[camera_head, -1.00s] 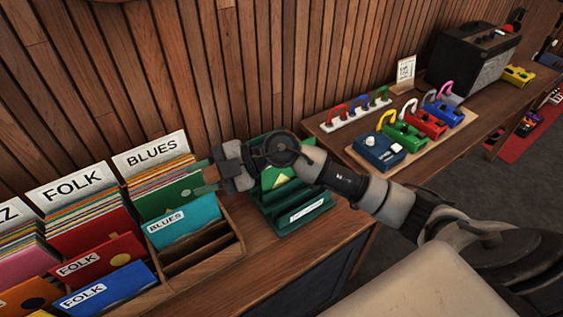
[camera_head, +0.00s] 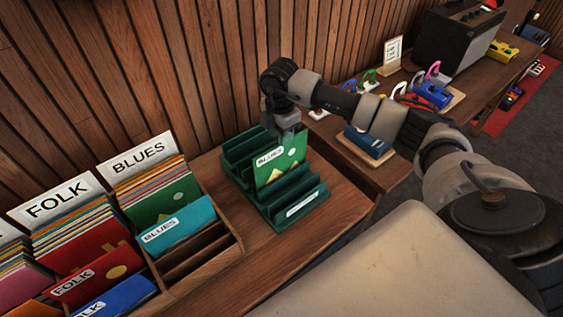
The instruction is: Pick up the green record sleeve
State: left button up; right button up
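A green record sleeve (camera_head: 281,168) with a BLUES label and a yellow shape stands, slightly tilted, in a dark green slotted rack (camera_head: 300,208) on the wooden counter. My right gripper (camera_head: 287,135) points down at the sleeve's top edge. Its fingertips are small and dark there, so I cannot tell whether they are apart or closed on the sleeve. Another green sleeve (camera_head: 167,205) stands in the BLUES section of the wooden record bin, behind a teal BLUES sleeve (camera_head: 178,226). My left gripper is not in view.
The wooden bin (camera_head: 205,262) holds FOLK and BLUES records at the left, with empty slots at its front right. Bare counter (camera_head: 290,252) lies in front of the rack. A side table with pedals and an amplifier (camera_head: 456,42) stands at the right. A slatted wall rises behind.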

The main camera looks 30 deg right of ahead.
jog(key=p, duration=0.3)
send_over(282, 165)
notch_tip(282, 165, down, 4)
jog(key=shift+w+f, duration=0.1)
jog(key=shift+f, duration=0.7)
grip_shut()
